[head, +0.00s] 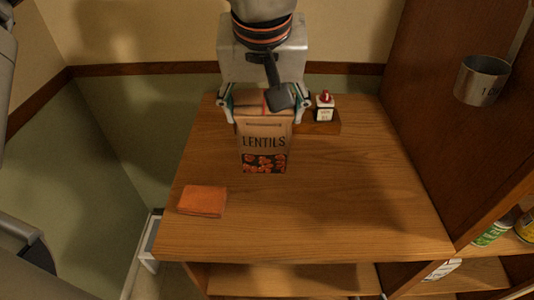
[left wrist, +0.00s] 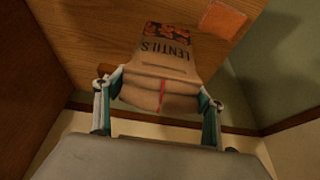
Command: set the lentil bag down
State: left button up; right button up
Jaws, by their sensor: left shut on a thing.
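The lentil bag (head: 264,143) is a brown paper bag with "LENTILS" printed above a picture of red lentils. It is upright in the head view, over the back middle of the wooden counter (head: 330,200). My left gripper (head: 264,112) is shut on the upper part of the bag, one finger on each side. In the left wrist view the bag (left wrist: 168,70) sits between the fingers of the left gripper (left wrist: 160,100). I cannot tell whether the bag's bottom touches the counter. My right gripper is not in view.
An orange-brown flat block (head: 203,201) lies at the counter's front left. A small white bottle with a red top (head: 324,108) stands on a wooden block (head: 322,128) right of the bag. A metal cup (head: 482,80) is at the right panel. The counter's middle and front right are clear.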

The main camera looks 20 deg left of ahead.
aim_at(264, 152)
pick_arm(q)
notch_tip(264, 152, down, 10)
jog(key=shift+r, duration=0.15)
dwell(0.3)
jog(key=shift+f+b, duration=0.2)
jog(key=shift+b, duration=0.15)
jog(key=o, duration=1.6)
jog(key=shift+c, duration=0.2)
jog(key=shift+r, duration=0.1)
